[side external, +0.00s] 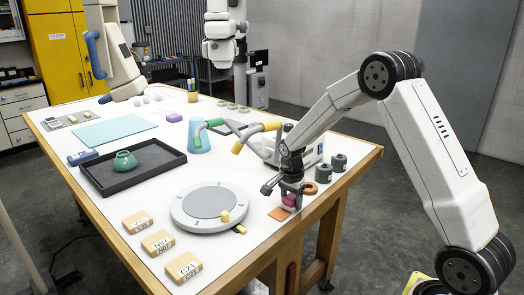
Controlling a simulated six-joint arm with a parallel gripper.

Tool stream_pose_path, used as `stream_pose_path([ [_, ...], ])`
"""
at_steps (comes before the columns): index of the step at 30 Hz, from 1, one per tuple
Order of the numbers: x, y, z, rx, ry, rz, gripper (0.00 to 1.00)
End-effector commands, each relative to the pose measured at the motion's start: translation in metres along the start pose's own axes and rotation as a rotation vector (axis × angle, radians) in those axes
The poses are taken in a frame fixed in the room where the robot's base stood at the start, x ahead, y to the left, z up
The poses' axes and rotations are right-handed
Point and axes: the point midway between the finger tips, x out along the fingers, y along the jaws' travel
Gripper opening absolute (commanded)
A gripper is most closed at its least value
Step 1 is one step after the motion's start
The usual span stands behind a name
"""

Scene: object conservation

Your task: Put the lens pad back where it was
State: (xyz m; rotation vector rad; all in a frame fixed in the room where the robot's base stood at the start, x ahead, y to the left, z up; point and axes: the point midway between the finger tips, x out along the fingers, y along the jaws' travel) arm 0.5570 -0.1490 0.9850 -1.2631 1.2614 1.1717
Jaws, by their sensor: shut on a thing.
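My gripper (290,194) points down near the right front edge of the white table. It is shut on a small pink pad (289,200), partly hidden by the fingers; this seems to be the lens pad. I cannot tell how high the pink pad is above the table.
A grey round turntable (183,221) with a yellow knob stands left of my gripper. Dark green cylinders (324,173) and a brown ring (310,188) stand close on the right. Labelled tan blocks (158,242) line the front.

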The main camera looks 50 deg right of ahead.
Motion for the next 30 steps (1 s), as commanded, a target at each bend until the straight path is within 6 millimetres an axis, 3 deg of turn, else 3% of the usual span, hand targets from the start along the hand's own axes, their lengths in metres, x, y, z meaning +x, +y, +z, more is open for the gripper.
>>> stream_pose_path([
  [5,0.004,0.000,0.000,0.000,0.000,0.001,0.18],
  [6,0.005,0.000,0.000,0.000,0.000,0.001,0.68],
  [9,0.004,0.000,0.000,0.000,0.000,0.001,1.00],
  [22,-0.001,0.000,0.000,0.000,0.000,-0.001,1.00],
  [30,-0.028,-0.001,-0.001,-0.001,0.001,-0.003,1.00],
])
